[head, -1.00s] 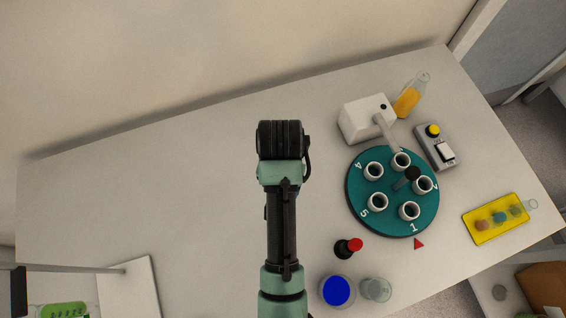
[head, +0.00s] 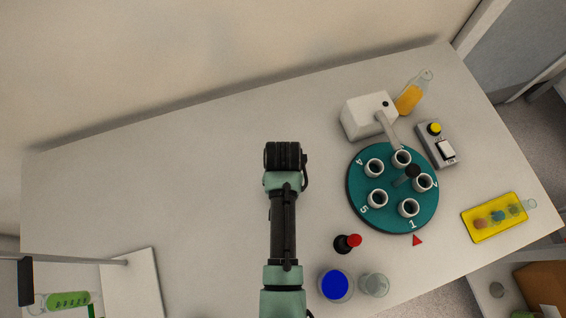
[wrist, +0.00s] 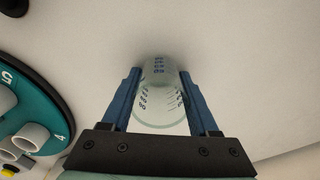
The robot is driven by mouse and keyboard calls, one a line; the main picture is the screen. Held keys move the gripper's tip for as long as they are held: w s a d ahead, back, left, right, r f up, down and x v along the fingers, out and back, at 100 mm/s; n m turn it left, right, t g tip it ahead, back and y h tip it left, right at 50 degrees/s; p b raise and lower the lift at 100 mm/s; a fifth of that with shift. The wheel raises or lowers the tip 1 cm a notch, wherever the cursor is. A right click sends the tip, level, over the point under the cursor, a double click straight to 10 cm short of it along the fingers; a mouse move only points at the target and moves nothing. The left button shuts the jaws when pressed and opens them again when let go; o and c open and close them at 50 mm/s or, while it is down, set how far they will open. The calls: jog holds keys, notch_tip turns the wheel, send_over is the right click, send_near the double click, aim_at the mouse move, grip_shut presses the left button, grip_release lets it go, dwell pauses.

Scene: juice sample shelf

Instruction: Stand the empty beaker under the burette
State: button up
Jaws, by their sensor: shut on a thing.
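The beaker (wrist: 160,108) is clear glass with blue markings and looks empty. In the wrist view my gripper (wrist: 160,84) is shut on it, with one blue finger on each side. Whether its base touches the table cannot be told. In the head view my arm hides the beaker and gripper. The burette (head: 62,301), a tube with green contents and dark marks, shows at the lower left edge. It is on a stand with a white base (head: 133,284) and a thin rod; its lower end is hard to make out.
A teal carousel (head: 358,208) with numbered cups stands right of my arm, beside a white box (head: 364,116). The table's left half is mostly clear.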

jog(key=o, duration=1.3)
jog(key=shift+f, duration=0.1)
jog(key=shift+o, duration=0.2)
